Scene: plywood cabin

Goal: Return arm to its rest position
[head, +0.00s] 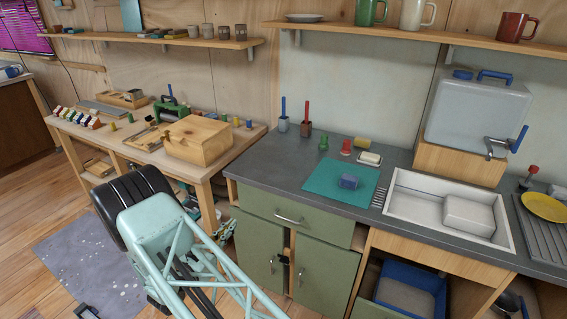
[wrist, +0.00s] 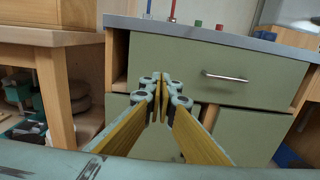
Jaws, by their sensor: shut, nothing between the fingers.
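My gripper (wrist: 160,84) is shut and empty in the wrist view, with its two yellow fingers meeting at the tips. It points at the front of the green cabinet (wrist: 240,130), below the level of the grey counter top. The drawer (wrist: 225,72) with a bar handle is shut behind and above the fingertips. In the head view my pale teal arm fills the lower left and middle, in front of the workbench and the cabinet; I cannot make out the fingertips clearly there.
The grey counter (head: 310,180) holds a teal mat (head: 325,190) with a blue block (head: 348,182), and a white sink (head: 400,210). The wooden workbench (head: 225,158) stands left, carrying a wooden box (head: 200,140). A blue crate (head: 435,275) sits under the sink. Floor (head: 30,210) is open at far left.

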